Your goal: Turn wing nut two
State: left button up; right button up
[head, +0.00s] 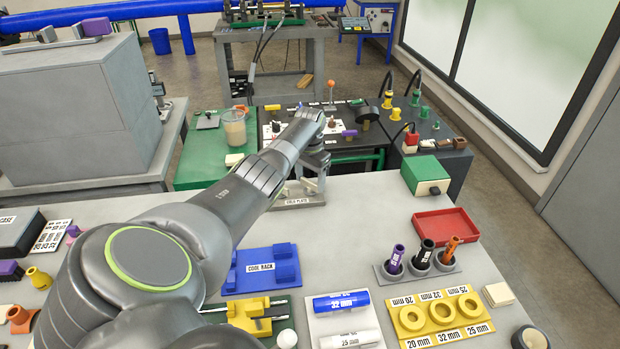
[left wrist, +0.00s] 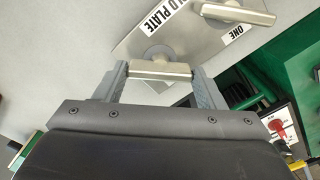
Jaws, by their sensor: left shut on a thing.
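In the left wrist view, my left gripper (left wrist: 158,74) is shut on a pale metal wing nut (left wrist: 157,71), with one finger at each end of its bar. The wing nut sits on a round base on a grey plate (left wrist: 190,40) lettered "LD PLATE" where readable. A second wing nut (left wrist: 236,12), beside the label "ONE", is on the same plate, apart from my fingers. No number shows beside the held nut. In the head view my left gripper (head: 317,160) is over the grey fixture (head: 298,202) at the bench's far edge; my arm hides part of it.
A green box (head: 425,172) and a red tray (head: 446,231) stand to the right. A blue rack (head: 262,268), pipe pieces (head: 341,302) and yellow rings (head: 441,311) lie nearer. The bench between fixture and red tray is clear. A dark cart stands beyond the bench.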

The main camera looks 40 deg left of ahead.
aim_at(310, 181)
pick_arm(q)
jog(key=shift+w+r, duration=0.1)
jog(key=o, duration=1)
jog(key=shift+r+b, duration=1.1)
jog(key=shift+r, duration=7.55)
